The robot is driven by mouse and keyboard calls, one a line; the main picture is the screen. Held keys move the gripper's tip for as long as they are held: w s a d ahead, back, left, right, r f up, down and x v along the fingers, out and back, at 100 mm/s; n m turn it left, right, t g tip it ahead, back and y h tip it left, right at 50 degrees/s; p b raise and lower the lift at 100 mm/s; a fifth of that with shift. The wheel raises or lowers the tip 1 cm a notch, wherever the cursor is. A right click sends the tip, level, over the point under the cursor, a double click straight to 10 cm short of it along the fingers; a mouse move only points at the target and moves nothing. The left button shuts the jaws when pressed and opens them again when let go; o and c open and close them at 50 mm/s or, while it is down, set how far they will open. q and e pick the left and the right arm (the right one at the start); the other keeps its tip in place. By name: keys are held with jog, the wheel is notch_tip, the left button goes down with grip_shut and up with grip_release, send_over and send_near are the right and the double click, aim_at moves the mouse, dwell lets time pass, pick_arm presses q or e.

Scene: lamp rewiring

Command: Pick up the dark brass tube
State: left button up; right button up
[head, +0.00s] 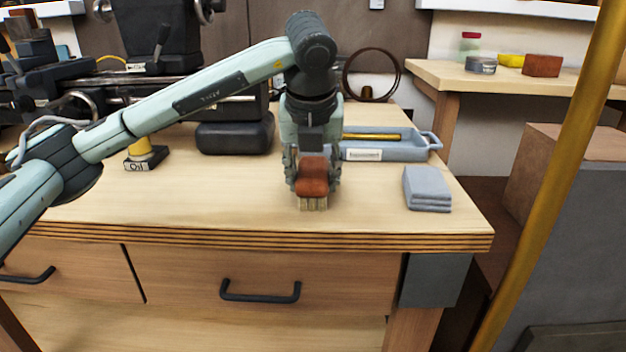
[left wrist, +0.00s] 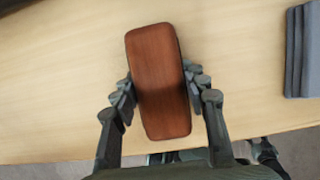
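A thin golden brass tube (head: 371,136) lies in the blue-grey tray (head: 390,154) behind my left gripper in the head view. A thick, darker brass pole (head: 548,180) crosses the right foreground, its ends cut off by the frame. My left gripper (head: 312,182) points down over the front of the bench, apart from the tube. Its fingers lie against both sides of a red-brown wooden brush (head: 313,177) with pale bristles pointing down; the brush also shows in the left wrist view (left wrist: 160,85). I cannot tell whether the bristles touch the bench. My right gripper is not in view.
Folded grey cloths (head: 427,188) lie on the bench (head: 230,208) right of the brush. An oil container (head: 143,152) and a black box (head: 235,136) stand to the left, near dark machinery. A brown ring (head: 372,75) stands behind the tray. The bench front between is clear.

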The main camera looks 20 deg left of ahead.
aim_at(319, 163)
pick_arm(q)
jog(key=shift+f, duration=0.1)
jog(key=c, duration=0.5)
